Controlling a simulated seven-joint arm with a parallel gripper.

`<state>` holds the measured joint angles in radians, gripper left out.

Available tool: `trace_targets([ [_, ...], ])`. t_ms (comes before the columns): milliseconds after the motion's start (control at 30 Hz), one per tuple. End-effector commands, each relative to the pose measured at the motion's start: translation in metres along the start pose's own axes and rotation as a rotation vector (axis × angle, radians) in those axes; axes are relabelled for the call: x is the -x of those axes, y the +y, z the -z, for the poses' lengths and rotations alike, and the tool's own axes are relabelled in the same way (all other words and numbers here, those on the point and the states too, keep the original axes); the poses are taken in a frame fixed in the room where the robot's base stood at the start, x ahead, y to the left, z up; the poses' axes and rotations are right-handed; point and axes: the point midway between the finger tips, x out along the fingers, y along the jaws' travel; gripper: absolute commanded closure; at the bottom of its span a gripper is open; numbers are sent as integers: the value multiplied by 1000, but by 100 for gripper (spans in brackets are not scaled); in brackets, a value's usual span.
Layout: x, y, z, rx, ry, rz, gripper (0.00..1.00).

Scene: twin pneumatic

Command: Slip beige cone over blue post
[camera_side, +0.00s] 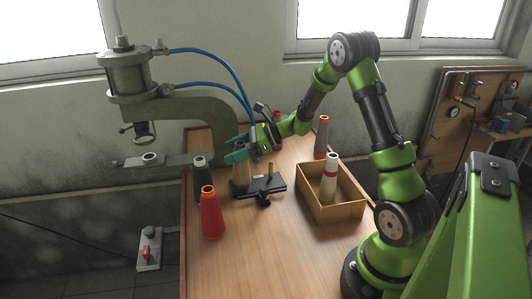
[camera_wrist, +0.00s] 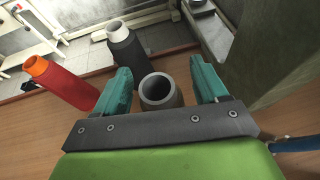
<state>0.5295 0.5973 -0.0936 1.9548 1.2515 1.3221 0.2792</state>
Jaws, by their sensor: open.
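A beige cone (camera_side: 241,176) stands upright at the left end of a black stand (camera_side: 266,187) on the table. In the wrist view the cone's hollow top (camera_wrist: 160,91) lies between my fingers. My gripper (camera_side: 237,150) is open around the top of the cone, and the wrist view shows gaps on both sides between the teal fingers (camera_wrist: 161,72) and the cone. A short yellow post (camera_side: 270,168) stands bare at the right of the stand. No blue post is visible; whether one is inside the cone cannot be seen.
A dark grey cone (camera_side: 201,181) and a red-orange cone (camera_side: 212,214) stand left of the stand. A green press (camera_side: 165,110) overhangs the left side. The front table is clear.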

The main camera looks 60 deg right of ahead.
Motion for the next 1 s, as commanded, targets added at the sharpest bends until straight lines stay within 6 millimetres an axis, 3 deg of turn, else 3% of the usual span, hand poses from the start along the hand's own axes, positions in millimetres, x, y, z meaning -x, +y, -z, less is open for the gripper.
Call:
trace_targets([
  [267,14,-1,0,1,1,3,28],
  [800,136,-1,0,1,0,5,28],
  [1000,162,0,0,0,0,2,28],
])
